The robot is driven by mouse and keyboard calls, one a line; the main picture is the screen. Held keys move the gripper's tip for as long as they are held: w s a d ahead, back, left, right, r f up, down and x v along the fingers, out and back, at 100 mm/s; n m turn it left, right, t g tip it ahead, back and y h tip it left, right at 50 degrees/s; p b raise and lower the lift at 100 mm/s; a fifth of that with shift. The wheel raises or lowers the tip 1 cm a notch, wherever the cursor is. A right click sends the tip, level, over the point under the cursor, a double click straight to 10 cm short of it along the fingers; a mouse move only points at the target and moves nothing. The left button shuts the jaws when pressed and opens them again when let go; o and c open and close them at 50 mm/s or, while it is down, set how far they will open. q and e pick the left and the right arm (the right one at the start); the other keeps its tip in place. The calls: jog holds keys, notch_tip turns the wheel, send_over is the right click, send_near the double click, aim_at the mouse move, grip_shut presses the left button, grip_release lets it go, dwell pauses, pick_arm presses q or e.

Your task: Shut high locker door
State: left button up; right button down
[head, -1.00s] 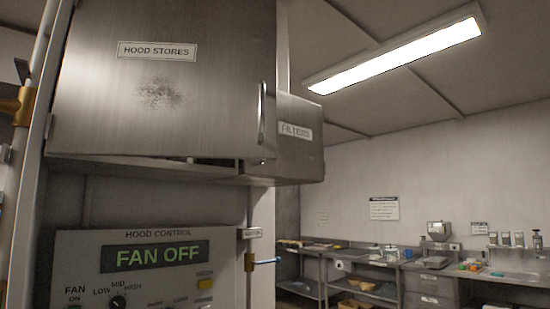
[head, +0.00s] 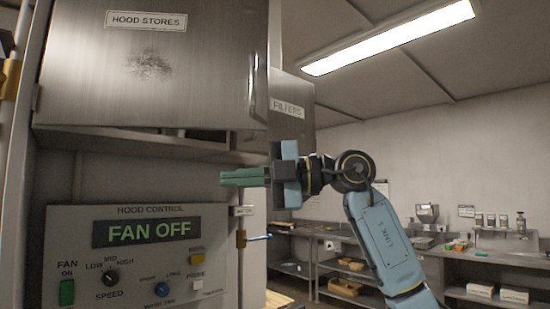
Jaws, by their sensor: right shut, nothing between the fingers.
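The high locker has a steel door (head: 190,75) labelled HOOD STORES, with a dark smudge and a vertical handle (head: 254,88) near its right edge. The door stands ajar: its lower edge sits out in front of the locker body, with a dark gap beneath and behind it. My right gripper (head: 224,178) has green fingers that are shut and empty. It points left, below the door's lower right corner and in front of the wall by the control panel, apart from the handle. My left gripper is not in view.
A hood control panel (head: 130,262) reading FAN OFF is below the locker. A FILTERS locker (head: 291,105) adjoins it on the right. Steel counters (head: 480,250) line the far wall.

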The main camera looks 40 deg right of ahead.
jog(key=s+d+r+m+t+h, duration=0.3)
jog(key=s+d+r+h, duration=0.15)
jog(key=s, duration=0.35)
jog(key=s+d+r+m+t+h, duration=0.25)
jog(key=s+r+t+h, duration=0.2)
jog(key=s, duration=0.25)
send_near(258, 130)
jog(key=w+a, duration=0.2)
jog(key=a, duration=0.1)
jog(key=w, duration=0.1)
jog(key=w+d+p, duration=0.1)
jog(key=w, duration=0.1)
jog(key=shift+r+g, duration=0.25)
jog(key=shift+g, duration=0.1)
jog(key=shift+w+d+p, duration=0.25)
jog(key=shift+w+p, duration=0.05)
jog(key=shift+w, duration=0.05)
